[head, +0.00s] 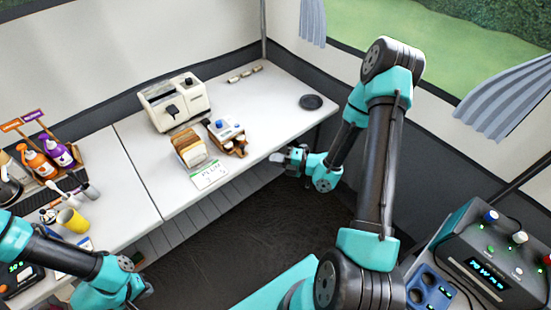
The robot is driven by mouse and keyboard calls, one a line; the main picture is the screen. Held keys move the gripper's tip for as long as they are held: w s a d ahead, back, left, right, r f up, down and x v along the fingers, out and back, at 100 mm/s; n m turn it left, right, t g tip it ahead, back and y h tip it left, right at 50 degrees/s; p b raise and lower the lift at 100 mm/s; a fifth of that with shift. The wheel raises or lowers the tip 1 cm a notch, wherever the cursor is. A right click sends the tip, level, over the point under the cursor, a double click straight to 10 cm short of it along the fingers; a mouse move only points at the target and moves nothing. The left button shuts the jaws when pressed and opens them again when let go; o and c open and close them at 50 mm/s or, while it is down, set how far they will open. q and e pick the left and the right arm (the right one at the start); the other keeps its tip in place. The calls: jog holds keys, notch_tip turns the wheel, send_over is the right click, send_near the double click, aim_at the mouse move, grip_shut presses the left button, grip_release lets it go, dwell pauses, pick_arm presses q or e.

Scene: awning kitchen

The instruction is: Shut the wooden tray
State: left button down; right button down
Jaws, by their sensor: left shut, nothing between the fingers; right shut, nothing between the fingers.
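A small brown wooden piece (238,149), which looks like the wooden tray, shows at the front of a white and blue device (224,129) on the white counter. It is small in the picture, and I cannot tell how far out it sits. My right gripper (279,157) is shut and empty, at the counter's front edge to the right of the wooden piece and apart from it. My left gripper (148,289) is at the lower left, low in front of the counter and far from the wooden piece. It is shut and empty, and partly hidden by its own arm.
A cream machine (175,102) is behind. A dark round disc (311,102) lies at the right. Bottles (61,150) and a yellow cup (72,220) stand at the left. The right counter top is mostly clear.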

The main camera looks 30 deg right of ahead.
jog(key=w+a, duration=0.1)
jog(key=w, duration=0.2)
jog(key=w+a, duration=0.2)
jog(key=w, duration=0.1)
jog(key=w+a+f, duration=0.1)
jog(key=w+a, duration=0.1)
jog(key=w, duration=0.1)
jog(key=shift+w+a, duration=0.1)
jog(key=shift+w, duration=0.25)
